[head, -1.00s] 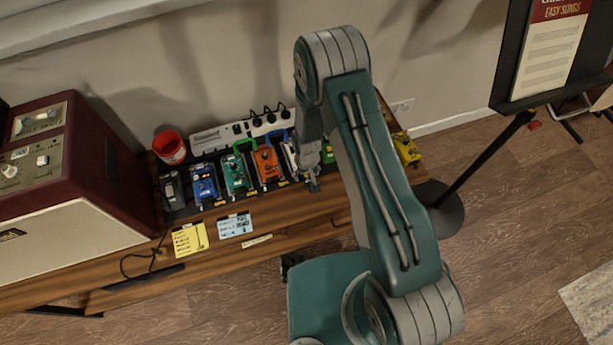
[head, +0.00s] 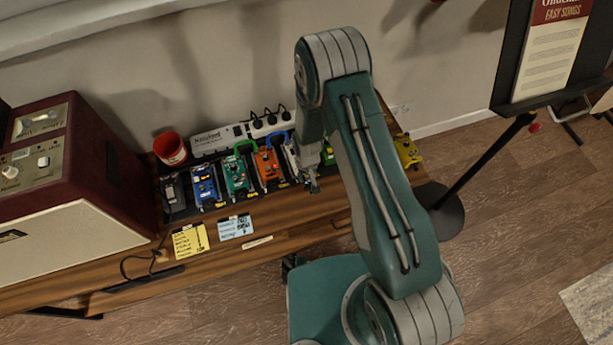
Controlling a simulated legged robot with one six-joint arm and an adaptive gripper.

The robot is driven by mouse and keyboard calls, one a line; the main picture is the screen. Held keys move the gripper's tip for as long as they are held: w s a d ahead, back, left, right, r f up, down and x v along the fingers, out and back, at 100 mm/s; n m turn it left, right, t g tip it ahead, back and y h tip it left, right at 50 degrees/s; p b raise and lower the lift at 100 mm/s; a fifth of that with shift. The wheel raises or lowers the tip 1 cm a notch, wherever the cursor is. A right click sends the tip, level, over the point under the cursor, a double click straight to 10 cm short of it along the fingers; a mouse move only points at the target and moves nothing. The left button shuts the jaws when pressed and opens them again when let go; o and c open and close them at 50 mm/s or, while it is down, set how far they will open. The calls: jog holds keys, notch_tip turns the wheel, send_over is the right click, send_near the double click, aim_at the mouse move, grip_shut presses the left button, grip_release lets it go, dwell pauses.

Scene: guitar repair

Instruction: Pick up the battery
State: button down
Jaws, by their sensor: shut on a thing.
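My gripper (head: 314,187) hangs at the front right of the pedal row, pointing down over the wooden bench (head: 290,222). It is small in this view and partly hidden by my arm. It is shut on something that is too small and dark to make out. I cannot pick out a battery clearly anywhere in the head view.
Several pedals stand in a row: blue (head: 205,187), green (head: 237,176), orange (head: 267,167), and a yellow one (head: 407,150) at right. An amplifier (head: 75,185) stands left, a music stand (head: 485,165) right.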

notch_tip(320, 180, up, 2)
jog(key=shift+r, duration=0.1)
jog(key=s+r, duration=1)
jog(key=s, duration=0.4)
jog(key=shift+a, duration=0.25)
jog(key=shift+w, duration=0.15)
dwell(0.7)
